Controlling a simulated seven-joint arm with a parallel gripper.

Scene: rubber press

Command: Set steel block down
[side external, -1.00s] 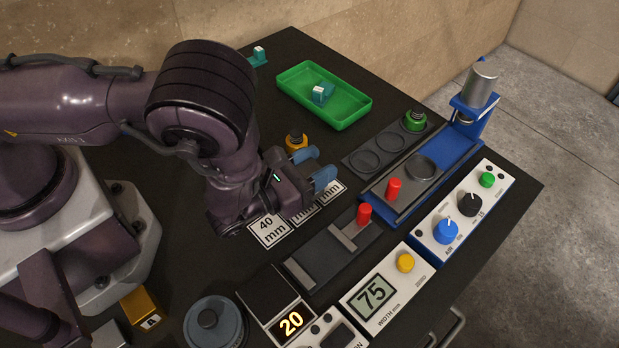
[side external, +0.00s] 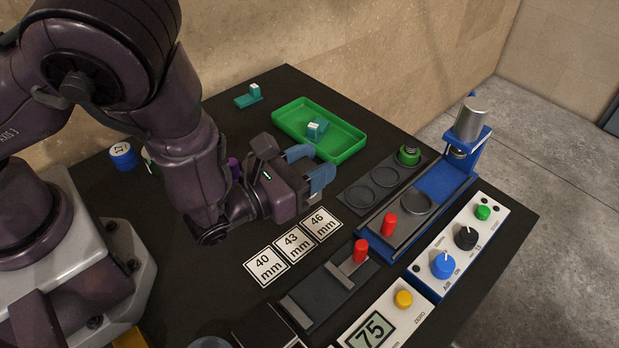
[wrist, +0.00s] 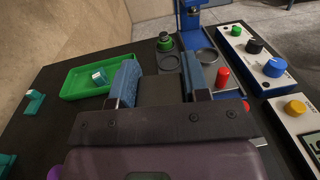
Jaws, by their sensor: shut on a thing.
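My gripper (side external: 310,169) is shut and hangs over the black table, just behind the 46 mm card (side external: 321,222). In the wrist view its two blue fingers (wrist: 160,82) stand apart with a dark grey block (wrist: 162,90) between them, which I take to be the steel block. In the side view the block is hidden by the fingers, so I cannot tell its height above the table. The 43 mm card (side external: 295,243) and 40 mm card (side external: 268,266) lie bare in a row in front of the gripper.
A green tray (side external: 352,152) holding a teal piece stands behind. To the right are a blue press (side external: 458,181), a dark plate with rings (side external: 372,195) and a control box (side external: 459,240). A dark slide gauge (side external: 326,287) with a red knob lies in front, beside the 75 display (side external: 374,331).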

